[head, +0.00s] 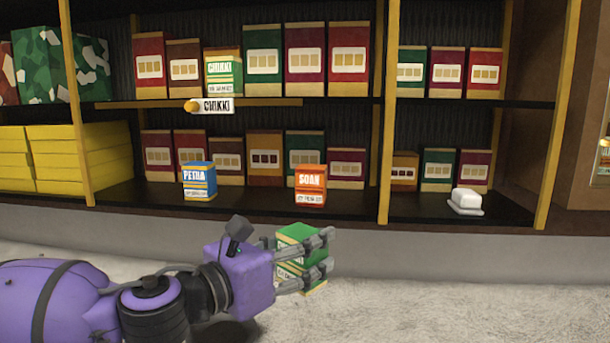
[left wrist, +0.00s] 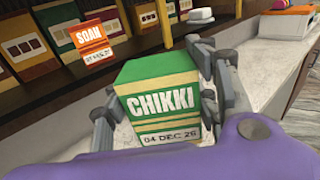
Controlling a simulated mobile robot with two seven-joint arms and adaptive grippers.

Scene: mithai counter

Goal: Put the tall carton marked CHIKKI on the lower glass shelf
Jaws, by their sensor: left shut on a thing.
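My left gripper (head: 328,250) is shut on a green carton (head: 296,232) with a white band and yellow edges. The left wrist view shows CHIKKI and 04 DEC 26 on this carton (left wrist: 160,105), with fingers (left wrist: 166,95) on both sides of it. It is held upright in front of and below the lower shelf (head: 250,204), apart from it. The lower shelf looks dark; I cannot tell if it is glass. Another green and white CHIKKI carton (head: 223,72) stands on the upper shelf, above a CHIKKI tag (head: 218,106). My right gripper is not in view.
On the lower shelf's front stand a blue PETHA carton (head: 199,181) and an orange SOAN carton (head: 310,186), with a clear stretch between them. Several boxes line the back. A yellow post (head: 387,130) stands right of SOAN; a white dish (head: 466,201) lies beyond.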

